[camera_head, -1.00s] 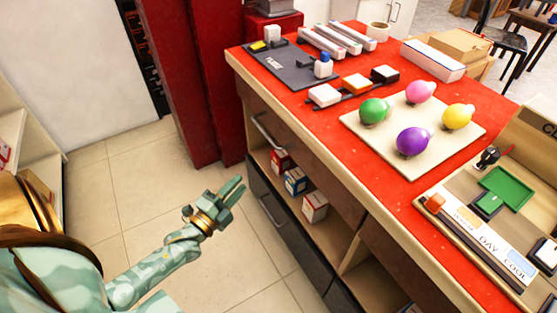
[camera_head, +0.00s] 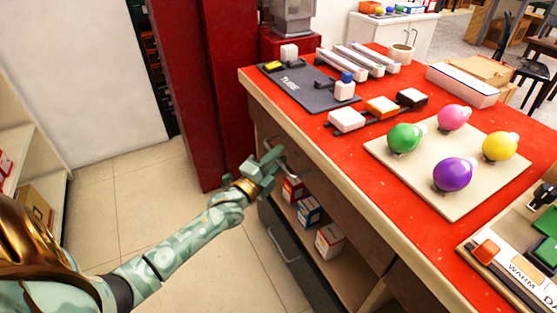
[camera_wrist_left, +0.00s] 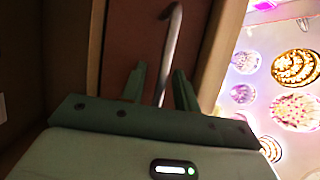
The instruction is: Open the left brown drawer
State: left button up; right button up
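The left brown drawer (camera_head: 270,132) is the upper left front of the cabinet, under the red counter, and it looks shut. Its curved metal handle (camera_head: 288,165) is partly hidden by my left gripper (camera_head: 268,161). In the left wrist view the brown drawer front (camera_wrist_left: 130,42) fills the upper middle. The handle (camera_wrist_left: 170,55) runs between the two spread fingers of my left gripper (camera_wrist_left: 160,88), with gaps beside it, so the gripper is open around it. My right gripper is not in view.
The red countertop (camera_head: 300,115) holds colored bulbs on a pale board (camera_head: 455,205), blocks and a grey plate. Red columns (camera_head: 190,90) stand behind. The tiled floor (camera_head: 130,210) at left is clear.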

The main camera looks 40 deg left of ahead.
pick_arm(q)
grip_shut()
jog(key=shift+s, duration=0.1)
